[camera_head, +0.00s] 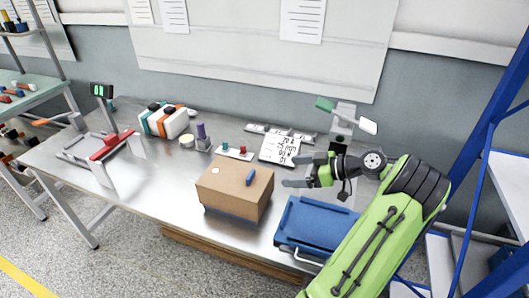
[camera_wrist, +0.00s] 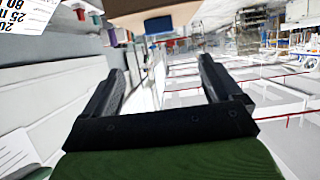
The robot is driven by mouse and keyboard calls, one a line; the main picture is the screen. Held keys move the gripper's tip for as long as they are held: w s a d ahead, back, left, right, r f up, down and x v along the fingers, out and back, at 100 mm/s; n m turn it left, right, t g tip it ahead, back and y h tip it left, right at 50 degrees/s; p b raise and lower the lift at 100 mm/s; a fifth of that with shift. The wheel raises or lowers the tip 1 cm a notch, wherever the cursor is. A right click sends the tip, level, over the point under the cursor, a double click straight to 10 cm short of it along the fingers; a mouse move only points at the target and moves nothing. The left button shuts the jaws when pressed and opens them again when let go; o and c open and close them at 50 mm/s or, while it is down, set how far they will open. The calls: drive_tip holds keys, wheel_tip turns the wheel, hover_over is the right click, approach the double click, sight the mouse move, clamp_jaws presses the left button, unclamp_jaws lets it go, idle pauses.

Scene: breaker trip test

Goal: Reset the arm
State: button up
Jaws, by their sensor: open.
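My arm is green and reaches in from the lower right in the head view. My gripper (camera_head: 297,170) is above the steel workbench, its fingers apart and pointing left toward the cardboard-brown box. In the wrist view my gripper (camera_wrist: 160,85) shows two dark fingers spread wide with nothing between them. The brown box (camera_head: 231,195) stands just left of and below the fingers, with a small blue piece (camera_head: 250,177) on its top. I cannot tell the exact gap between the fingers and the box.
A blue tray or case (camera_head: 318,222) lies under my arm at the bench's right. A printed white card (camera_head: 280,150) and a small grey stand (camera_head: 343,125) are behind the gripper. A red-topped fixture (camera_head: 110,145) stands at left. Blue rack posts (camera_head: 490,120) rise at right. Bare steel bench (camera_head: 165,180) lies left of the box.

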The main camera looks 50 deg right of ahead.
drive_tip(key=w+a+r+g, duration=0.2)
drive_tip(key=w+a+g, duration=0.1)
drive_tip(key=w+a, duration=0.3)
drive_tip(key=w+a+r+g, duration=0.2)
drive_tip(key=w+a+g, duration=0.15)
drive_tip(key=a, duration=0.45)
drive_tip(key=a+r+g+h+p, duration=0.15)
drive_tip(key=a+r, duration=0.25)
drive_tip(key=a, duration=0.8)
drive_tip(key=s+a+r+m+h, duration=0.1)
drive_tip(key=s+a+m, duration=0.1)
drive_tip(key=s+a, duration=0.3)
drive_tip(key=s+a+r+m+h+p, duration=0.1)
drive_tip(key=s+a, duration=0.4)
drive_tip(key=s, duration=0.7)
drive_tip(key=shift+a+r+m+t+h, duration=0.25)
drive_tip(key=shift+a+m+t+h, duration=0.1)
drive_tip(key=shift+m+t+h, duration=0.1)
